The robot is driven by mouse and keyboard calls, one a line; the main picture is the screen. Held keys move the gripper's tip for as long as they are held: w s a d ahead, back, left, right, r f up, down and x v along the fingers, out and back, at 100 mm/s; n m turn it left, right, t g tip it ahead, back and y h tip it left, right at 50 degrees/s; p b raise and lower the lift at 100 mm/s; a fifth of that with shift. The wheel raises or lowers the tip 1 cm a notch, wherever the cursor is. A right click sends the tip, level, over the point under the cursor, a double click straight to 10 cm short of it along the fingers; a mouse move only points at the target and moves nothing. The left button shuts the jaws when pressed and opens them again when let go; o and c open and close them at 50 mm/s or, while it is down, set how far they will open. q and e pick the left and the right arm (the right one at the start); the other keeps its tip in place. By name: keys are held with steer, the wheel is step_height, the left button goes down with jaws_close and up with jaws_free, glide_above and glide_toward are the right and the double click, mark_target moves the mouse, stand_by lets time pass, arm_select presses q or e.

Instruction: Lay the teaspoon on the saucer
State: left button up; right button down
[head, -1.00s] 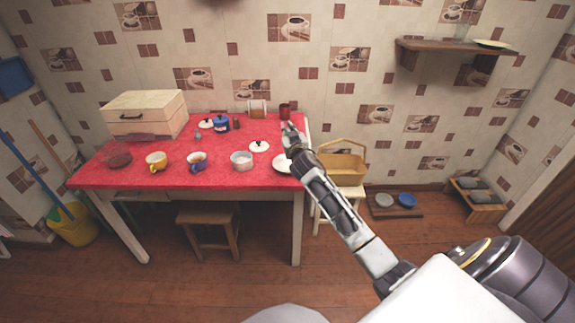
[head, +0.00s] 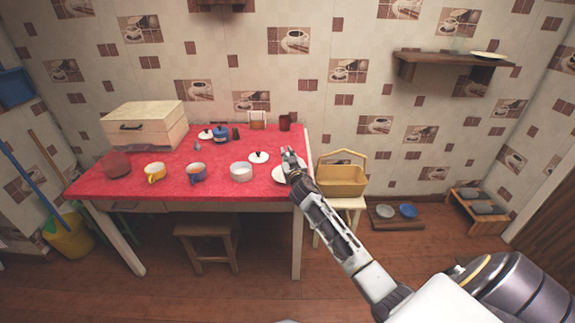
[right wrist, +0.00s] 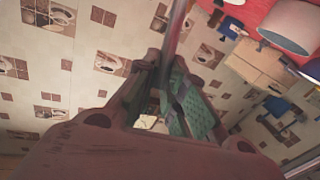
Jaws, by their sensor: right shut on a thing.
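The saucer (head: 278,174) is a white dish near the right front edge of the red table, partly hidden by my right gripper. My right gripper (head: 291,158) is at the saucer's right side in the head view, appearing just above it. In the right wrist view the right gripper (right wrist: 167,100) is shut on a thin, shiny strip, which looks like the teaspoon (right wrist: 177,35) and extends up out of the picture. The teaspoon is too small to make out in the head view. I cannot tell whether it touches the saucer. My left gripper is not in view.
On the red table (head: 130,183) stand a white bowl (head: 241,172), a white lid (head: 258,157), a blue cup (head: 196,174), a yellow cup (head: 155,172), a blue pot (head: 221,134) and a bread box (head: 146,125). A basket (head: 342,180) sits on a stool to the right.

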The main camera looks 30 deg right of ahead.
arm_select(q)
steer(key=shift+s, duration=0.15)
arm_select(e)
steer(key=shift+f, duration=0.4)
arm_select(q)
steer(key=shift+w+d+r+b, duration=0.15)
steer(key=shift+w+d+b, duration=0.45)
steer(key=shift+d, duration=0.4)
arm_select(e)
step_height(320, 180, down, 3)
steer(key=shift+r, duration=0.1)
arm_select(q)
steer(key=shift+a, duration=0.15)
